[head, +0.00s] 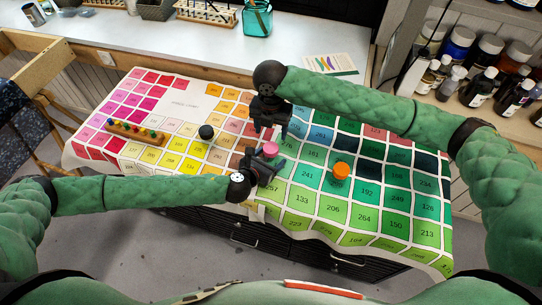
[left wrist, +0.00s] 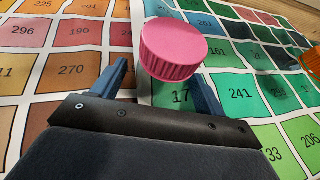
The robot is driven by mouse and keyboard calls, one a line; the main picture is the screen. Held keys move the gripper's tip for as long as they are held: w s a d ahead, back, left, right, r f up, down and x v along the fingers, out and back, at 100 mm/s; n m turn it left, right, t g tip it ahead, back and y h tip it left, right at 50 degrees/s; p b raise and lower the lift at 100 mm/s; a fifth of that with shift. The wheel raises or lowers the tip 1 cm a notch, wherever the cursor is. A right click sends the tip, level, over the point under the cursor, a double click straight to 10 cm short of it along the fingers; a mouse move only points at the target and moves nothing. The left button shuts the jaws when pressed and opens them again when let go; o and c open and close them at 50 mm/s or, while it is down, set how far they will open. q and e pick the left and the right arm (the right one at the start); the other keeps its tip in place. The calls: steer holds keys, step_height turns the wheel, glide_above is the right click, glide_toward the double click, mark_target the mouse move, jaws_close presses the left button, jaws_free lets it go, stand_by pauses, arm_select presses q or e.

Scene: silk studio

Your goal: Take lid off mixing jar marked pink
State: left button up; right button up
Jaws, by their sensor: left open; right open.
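The pink ribbed lid (head: 271,149) is near the middle of the cloth in the head view. It is large in the left wrist view (left wrist: 173,48), just beyond the fingertips. The jar body under it is hidden from me. My left gripper (head: 266,160) is open in front of the pink lid, with a finger to each side; I cannot tell whether they touch the jar. My right gripper (head: 270,132) is open and empty, pointing down just behind and above the pink lid.
A black-lidded jar (head: 206,132) stands to the left and an orange-lidded one (head: 341,171) to the right. A wooden rack (head: 135,133) with small coloured knobs lies at the left. The numbered colour-chart cloth (head: 365,220) covers the table. Bottles (head: 482,88) fill a shelf at right.

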arm_select(q)
steer(key=shift+w+d+f, duration=0.15)
steer(key=shift+w+d, duration=0.05)
steer(key=shift+w, duration=0.1)
steer(key=shift+c, duration=0.2)
